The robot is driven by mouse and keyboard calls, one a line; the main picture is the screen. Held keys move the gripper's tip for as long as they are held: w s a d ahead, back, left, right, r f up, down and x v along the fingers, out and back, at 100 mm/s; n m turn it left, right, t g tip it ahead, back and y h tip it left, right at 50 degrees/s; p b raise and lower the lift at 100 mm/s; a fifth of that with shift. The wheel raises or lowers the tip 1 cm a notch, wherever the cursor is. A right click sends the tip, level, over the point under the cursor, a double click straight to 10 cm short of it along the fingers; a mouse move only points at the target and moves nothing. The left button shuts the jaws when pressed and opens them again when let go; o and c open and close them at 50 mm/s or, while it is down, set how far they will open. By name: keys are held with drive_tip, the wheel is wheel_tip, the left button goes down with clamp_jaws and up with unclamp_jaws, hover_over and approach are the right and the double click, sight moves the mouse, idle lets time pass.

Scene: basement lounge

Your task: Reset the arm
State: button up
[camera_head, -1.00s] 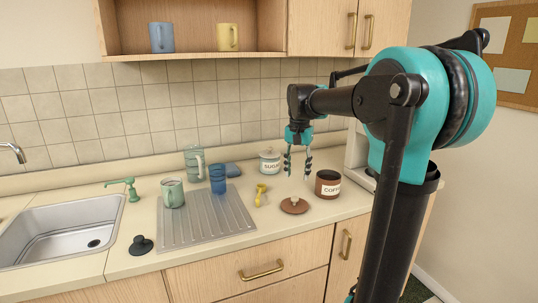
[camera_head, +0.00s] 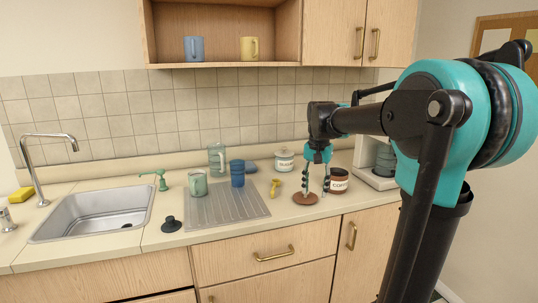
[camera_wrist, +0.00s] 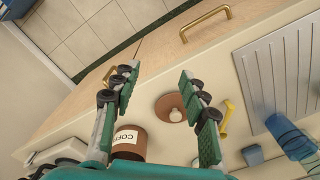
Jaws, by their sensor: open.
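My arm reaches in from the right over the counter. My gripper (camera_head: 314,188) points down with two fingers spread and nothing between them. In the head view its fingers overlap the brown lid (camera_head: 305,199) and end left of the open brown coffee canister (camera_head: 339,186). In the wrist view the open gripper (camera_wrist: 160,73) shows its fingertips apart, with the lid (camera_wrist: 174,107) between and beyond the fingers. The coffee canister (camera_wrist: 130,143) is below and left of the lid there. I cannot tell the exact height of the fingertips above the counter.
The sugar canister (camera_head: 285,160), yellow utensil (camera_head: 275,188), drying mat (camera_head: 222,211), blue cup (camera_head: 237,174), green mug (camera_head: 197,184) and clear pitcher (camera_head: 216,158) stand nearby. A coffee machine (camera_head: 373,165) is right. The sink (camera_head: 95,214) and black stopper (camera_head: 171,224) are left.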

drive_tip(key=s+d+f+n+t, duration=0.1)
drive_tip(key=s+f+n+t, duration=0.1)
drive_tip(key=s+f, duration=0.8)
drive_tip(key=s+d+f+n+t, duration=0.1)
drive_tip(key=s+d+f+n, duration=0.1)
drive_tip(key=s+f, duration=0.8)
drive_tip(key=shift+s+d+f+n+t, duration=0.3)
drive_tip(key=shift+s+f+n+t, duration=0.15)
drive_tip(key=shift+f, duration=0.4)
